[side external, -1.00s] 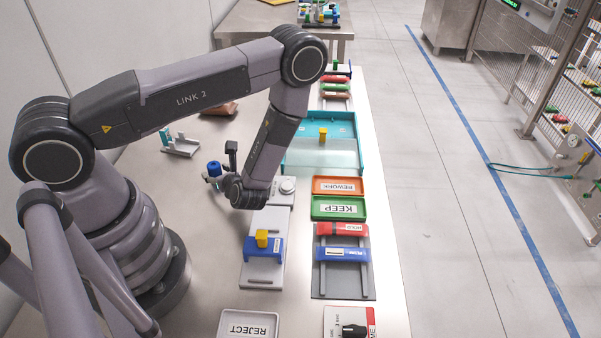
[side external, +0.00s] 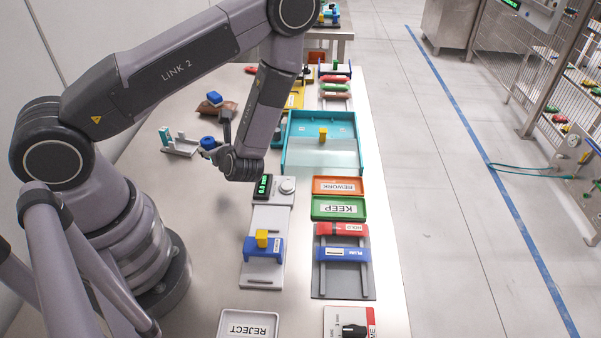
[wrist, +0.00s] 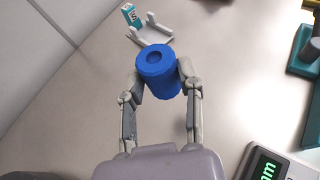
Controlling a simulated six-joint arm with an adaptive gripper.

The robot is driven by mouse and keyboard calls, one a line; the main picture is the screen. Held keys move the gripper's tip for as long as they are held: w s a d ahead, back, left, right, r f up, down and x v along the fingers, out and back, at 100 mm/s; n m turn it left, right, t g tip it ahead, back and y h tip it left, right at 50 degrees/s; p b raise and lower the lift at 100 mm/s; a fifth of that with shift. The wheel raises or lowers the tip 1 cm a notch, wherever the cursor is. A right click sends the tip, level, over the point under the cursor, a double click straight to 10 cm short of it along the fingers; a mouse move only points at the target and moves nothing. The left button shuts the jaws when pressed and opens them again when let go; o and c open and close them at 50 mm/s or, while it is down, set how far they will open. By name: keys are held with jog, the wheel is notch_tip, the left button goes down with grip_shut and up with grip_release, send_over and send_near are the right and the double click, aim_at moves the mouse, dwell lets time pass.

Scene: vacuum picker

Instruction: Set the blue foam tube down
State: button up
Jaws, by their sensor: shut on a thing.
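The blue foam tube (side external: 209,141) is held at the end of my arm, over the bare left part of the steel table. My gripper (wrist: 160,82) is shut on the tube (wrist: 157,72) in the wrist view, one finger on each side. One round end with a dark hole faces the wrist camera. In the side external view my gripper (side external: 213,150) is small and partly hidden by my wrist. The tube's underside is hidden, so I cannot tell whether it touches the table.
A white bracket with a teal piece (side external: 180,146) stands just left of the tube; the wrist view shows it beyond the tube (wrist: 155,35). A brown object (side external: 217,108) with a blue piece on it lies farther back. A scale display (side external: 264,186) is at right. Bare table (side external: 200,195) lies in front.

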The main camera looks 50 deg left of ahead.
jog(key=s+d+r+n+g+h, duration=0.2)
jog(key=s+d+n+g, duration=0.1)
jog(key=s+n+g, duration=0.25)
jog(key=s+d+r+n+g+h, duration=0.2)
jog(key=s+n+g, duration=0.3)
jog(key=s, duration=0.2)
jog(key=s+d+f+n+g+h, duration=0.1)
jog(key=d+n+g+h, duration=0.3)
jog(key=d+n+h, duration=0.5)
jog(key=n+t+h, duration=0.4)
jog(key=n+h, duration=0.5)
jog(key=h, duration=0.1)
send_over(302, 315)
jog(key=a, duration=0.1)
jog(key=shift+g, duration=0.25)
jog(key=f, duration=0.6)
jog(key=shift+s, duration=0.35)
jog(key=shift+w+d+f, duration=0.3)
jog(key=shift+d+f, duration=0.05)
jog(key=shift+f, duration=0.2)
jog(key=shift+w+d+f, duration=0.1)
jog(key=shift+d+f, duration=0.05)
jog(key=shift+f, duration=1.55)
